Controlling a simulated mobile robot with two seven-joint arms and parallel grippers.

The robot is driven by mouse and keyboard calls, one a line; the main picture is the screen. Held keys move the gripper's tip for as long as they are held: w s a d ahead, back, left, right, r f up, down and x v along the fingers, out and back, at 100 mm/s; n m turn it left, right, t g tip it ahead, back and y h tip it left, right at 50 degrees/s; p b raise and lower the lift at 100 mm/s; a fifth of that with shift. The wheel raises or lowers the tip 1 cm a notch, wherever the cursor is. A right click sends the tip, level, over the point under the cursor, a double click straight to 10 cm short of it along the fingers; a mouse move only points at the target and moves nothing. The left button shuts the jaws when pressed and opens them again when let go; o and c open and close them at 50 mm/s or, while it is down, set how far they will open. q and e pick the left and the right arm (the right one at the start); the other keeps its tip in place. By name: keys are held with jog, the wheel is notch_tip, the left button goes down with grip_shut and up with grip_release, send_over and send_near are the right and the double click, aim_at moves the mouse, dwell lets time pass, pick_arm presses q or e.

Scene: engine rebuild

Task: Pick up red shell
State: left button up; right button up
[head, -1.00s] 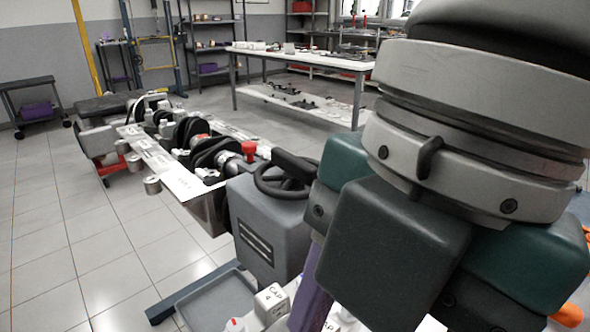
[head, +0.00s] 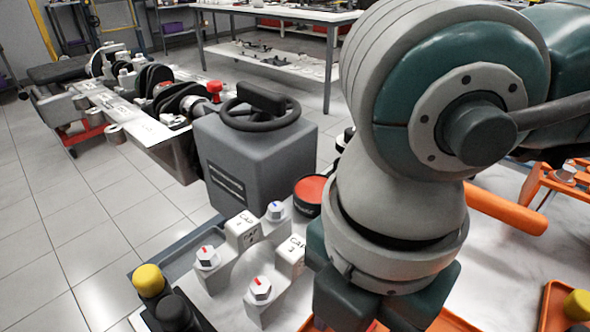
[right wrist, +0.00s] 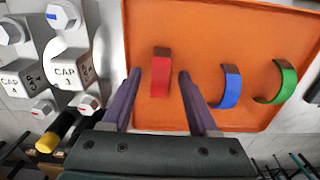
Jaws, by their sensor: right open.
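The red shell (right wrist: 160,76) is a curved strip with a brown end, lying on an orange tray (right wrist: 210,28) in the right wrist view. My right gripper (right wrist: 160,74) is open above the tray, with one purple finger on each side of the red shell. The fingers look apart from the shell; their height above it is hard to tell. A blue shell (right wrist: 229,88) and a green shell (right wrist: 281,82) lie to the right on the same tray. In the head view my right arm hides the shells and most of the tray. My left gripper is not in view.
White bearing caps (head: 242,232) with bolts stand left of the tray. A yellow-ended black object (head: 149,281) is near them. A grey block with a black handwheel (head: 260,112) stands behind, beside a red-topped round tin (head: 311,190). An orange stand (head: 565,180) is at right.

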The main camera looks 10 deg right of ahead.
grip_shut()
dwell(0.5)
